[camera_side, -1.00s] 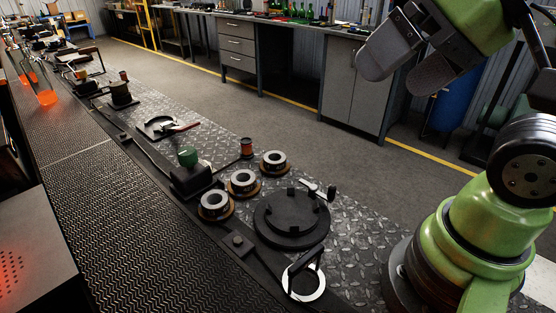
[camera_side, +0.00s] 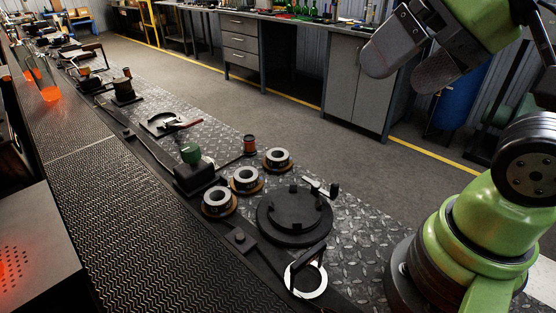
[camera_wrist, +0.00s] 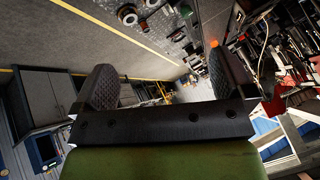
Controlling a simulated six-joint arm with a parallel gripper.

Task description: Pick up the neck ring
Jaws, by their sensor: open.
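Three grey metal rings sit on brown round bases in a slanting row on the work table: the far ring (camera_side: 277,155), the middle ring (camera_side: 246,174) and the near ring (camera_side: 217,197). A larger pale ring with a dark handle (camera_side: 320,284) lies at the near end. I cannot tell for sure which of these is the neck ring. My gripper (camera_side: 402,70) is high at the upper right, well apart from all the rings. In the wrist view my gripper (camera_wrist: 165,82) is open, with nothing between its padded fingers.
A black round plate with raised lugs (camera_side: 294,222) stands right of the ring row. A dark block with a green knob (camera_side: 191,155) is left of it. A long dark conveyor (camera_side: 110,200) runs along the left. A grey cabinet (camera_side: 355,90) stands behind; open floor lies between.

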